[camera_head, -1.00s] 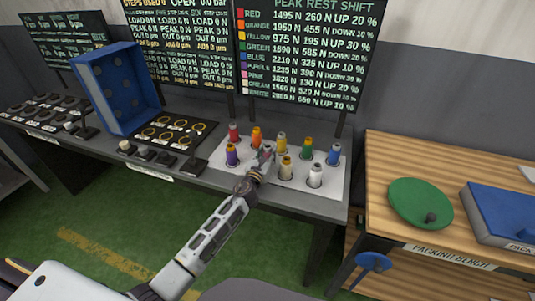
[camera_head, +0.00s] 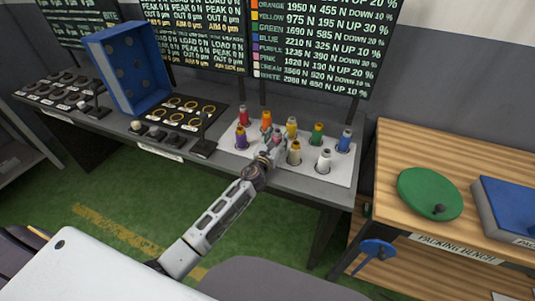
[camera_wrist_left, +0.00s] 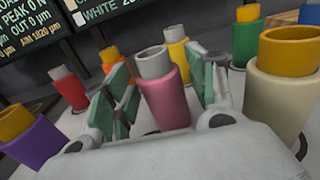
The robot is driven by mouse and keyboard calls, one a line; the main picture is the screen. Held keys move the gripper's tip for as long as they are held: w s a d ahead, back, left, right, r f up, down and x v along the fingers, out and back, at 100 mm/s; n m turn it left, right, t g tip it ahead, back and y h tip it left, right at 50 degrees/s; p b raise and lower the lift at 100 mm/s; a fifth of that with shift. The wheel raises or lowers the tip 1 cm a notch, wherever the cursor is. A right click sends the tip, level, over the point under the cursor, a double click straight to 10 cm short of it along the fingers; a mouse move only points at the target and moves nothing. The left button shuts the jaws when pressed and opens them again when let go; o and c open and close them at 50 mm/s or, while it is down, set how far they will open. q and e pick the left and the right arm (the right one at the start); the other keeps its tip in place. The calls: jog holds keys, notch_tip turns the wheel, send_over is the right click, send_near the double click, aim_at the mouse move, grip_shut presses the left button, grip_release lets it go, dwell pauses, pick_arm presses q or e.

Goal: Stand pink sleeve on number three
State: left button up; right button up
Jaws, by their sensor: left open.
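The pink sleeve (camera_wrist_left: 167,98) stands upright on the white board (camera_head: 233,158), with a grey top showing. In the left wrist view it sits between the two spread fingers of my left gripper (camera_wrist_left: 160,90), with visible space on both sides. In the head view my left gripper (camera_head: 274,145) is over the front middle of the board and partly covers the pink sleeve (camera_head: 275,137). My left gripper is open. My right gripper is not in view. I cannot make out a number three in these frames.
Close by stand a purple sleeve (camera_head: 241,138), a cream sleeve (camera_head: 294,153), a white sleeve (camera_head: 324,161) and several others. A blue bin (camera_head: 128,68) and a black tray with rings (camera_head: 170,125) are left. The packing bench (camera_head: 450,165) is right.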

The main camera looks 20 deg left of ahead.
aim_at(275, 140)
pick_arm(q)
jog(key=shift+s, duration=1.25)
jog(key=shift+s+a, duration=0.1)
jog(key=shift+s, duration=3.9)
jog(key=shift+s+a+b, duration=0.1)
jog(key=shift+s+b, duration=0.2)
jog(key=shift+s, duration=0.15)
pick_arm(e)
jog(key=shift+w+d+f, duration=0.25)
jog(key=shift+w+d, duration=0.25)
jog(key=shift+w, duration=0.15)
